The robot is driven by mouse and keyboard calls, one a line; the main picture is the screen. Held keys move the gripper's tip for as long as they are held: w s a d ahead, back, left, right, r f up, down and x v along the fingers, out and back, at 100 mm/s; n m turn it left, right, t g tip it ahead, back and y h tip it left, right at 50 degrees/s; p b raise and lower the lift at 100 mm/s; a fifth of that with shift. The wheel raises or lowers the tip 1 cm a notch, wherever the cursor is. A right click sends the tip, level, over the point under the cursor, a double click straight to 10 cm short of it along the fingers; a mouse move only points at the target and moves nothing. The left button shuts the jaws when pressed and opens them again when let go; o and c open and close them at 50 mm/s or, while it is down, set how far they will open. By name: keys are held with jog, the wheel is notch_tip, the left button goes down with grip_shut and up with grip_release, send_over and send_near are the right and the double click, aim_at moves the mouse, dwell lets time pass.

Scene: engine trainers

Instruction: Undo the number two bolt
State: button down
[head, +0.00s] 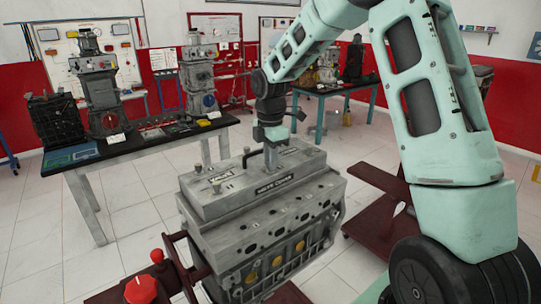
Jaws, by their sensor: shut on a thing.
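A grey engine block (262,222) stands in front of me, with a flat grey cover (222,203) on top. One bolt (216,187) stands at the near left, beside a mark like two strokes. Another bolt (246,151) shows towards the back. My gripper (271,148) points down over the right back part of the cover. It is shut on a small grey piece, mostly hidden by the fingers. I cannot tell whether that piece is the number two bolt or whether it touches the cover.
The engine sits on a dark red stand with a red knob (141,290) at the front left. A black-topped table (150,142) with engine parts is behind left. A teal-legged table (325,92) stands behind. A dark red stepped stand (378,212) is at right. Tiled floor is clear between.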

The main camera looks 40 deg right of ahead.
jog(key=shift+n, duration=0.4)
jog(key=c, duration=1.3)
grip_release()
jog(key=shift+c, duration=0.2)
notch_tip(320, 180, up, 18)
jog(key=b, duration=0.3)
jog(key=shift+f+b, duration=0.25)
jog(key=shift+b, duration=0.1)
jog(key=shift+a, duration=0.1)
